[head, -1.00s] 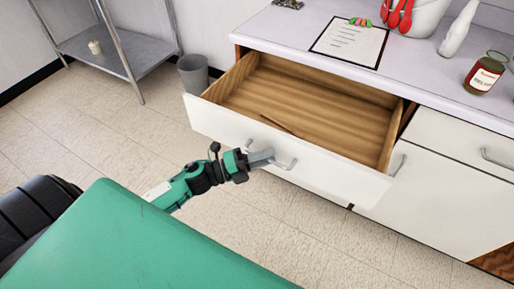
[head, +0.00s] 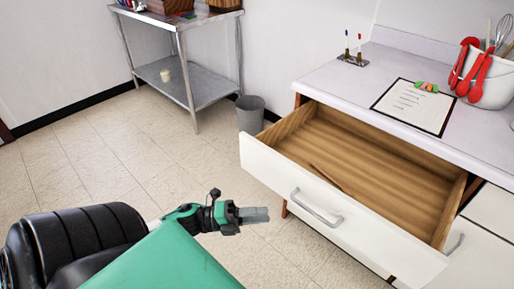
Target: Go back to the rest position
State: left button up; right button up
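My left gripper (head: 255,214) is in the lower middle of the head view, left of the drawer's front and apart from its handle (head: 316,208). Its grey fingers point right and nothing shows held in them. They overlap from this angle, so I cannot tell whether they are open or shut. The wooden drawer (head: 372,172) with a white front stands pulled out. A thin brown stick (head: 328,178) lies in it. My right gripper is not in view.
The white counter (head: 345,85) holds a clipboard (head: 413,108), a pen holder (head: 353,60) and a white utensil bucket (head: 493,92). A grey bin (head: 250,114) stands between the counter and a metal shelf table (head: 188,78). Tiled floor is clear at the left.

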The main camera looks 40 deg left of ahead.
pick_arm(q)
jog(key=shift+a+f, duration=0.1)
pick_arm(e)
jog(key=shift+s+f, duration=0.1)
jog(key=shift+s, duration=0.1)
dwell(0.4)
